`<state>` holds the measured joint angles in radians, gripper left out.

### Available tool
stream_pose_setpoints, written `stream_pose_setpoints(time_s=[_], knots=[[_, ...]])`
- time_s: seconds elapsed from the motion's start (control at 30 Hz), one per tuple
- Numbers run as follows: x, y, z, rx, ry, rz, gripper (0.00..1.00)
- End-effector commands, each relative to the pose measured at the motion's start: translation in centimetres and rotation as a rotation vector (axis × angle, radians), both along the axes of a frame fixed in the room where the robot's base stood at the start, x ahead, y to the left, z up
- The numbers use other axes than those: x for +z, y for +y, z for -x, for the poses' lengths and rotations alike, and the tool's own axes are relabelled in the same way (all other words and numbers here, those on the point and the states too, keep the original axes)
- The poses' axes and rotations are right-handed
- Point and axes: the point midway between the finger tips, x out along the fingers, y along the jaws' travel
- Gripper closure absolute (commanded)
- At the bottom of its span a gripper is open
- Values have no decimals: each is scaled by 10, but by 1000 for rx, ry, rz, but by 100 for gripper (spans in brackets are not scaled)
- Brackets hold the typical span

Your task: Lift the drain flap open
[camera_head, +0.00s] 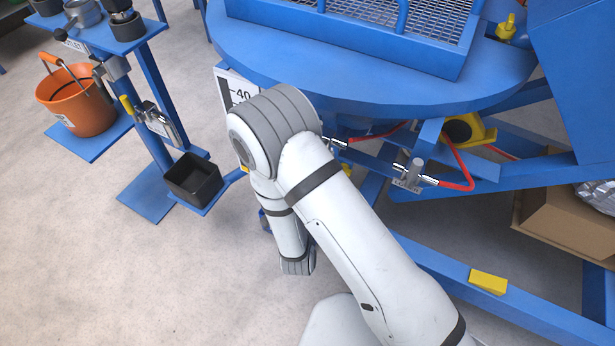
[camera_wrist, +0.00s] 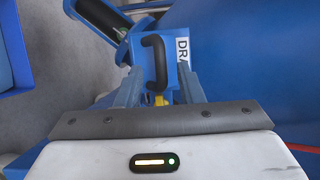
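My gripper (camera_wrist: 159,82) is open, with one grey finger on each side of the handle in the picture. I see clear gaps between the handle and both fingers. I cannot tell how far the fingertips are from the panel in depth. The flap looks closed, but its edges are partly hidden. In the head view my arm hides the gripper, and I cannot make out the flap.
In the wrist view a black cylinder in a blue frame (camera_wrist: 103,17) sits upper left of the handle, and a blue wall (camera_wrist: 250,60) fills the right. In the head view an orange bucket (camera_head: 75,103), black box (camera_head: 193,179) and round blue platform (camera_head: 290,62) surround my arm.

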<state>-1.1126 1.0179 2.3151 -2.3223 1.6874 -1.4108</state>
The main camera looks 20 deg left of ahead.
Motion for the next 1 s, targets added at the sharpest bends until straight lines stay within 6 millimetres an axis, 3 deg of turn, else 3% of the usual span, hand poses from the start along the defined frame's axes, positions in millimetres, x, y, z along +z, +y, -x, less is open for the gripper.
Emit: stream_pose_setpoints(time_s=[0.2, 0.5, 0.9, 1.0], knots=[[-1, 7, -20, 0, 0, -1, 66], [0, 8, -21, 2, 0, 0, 66], [0, 8, -21, 3, 0, 0, 98], [0, 9, -21, 3, 0, 0, 100]])
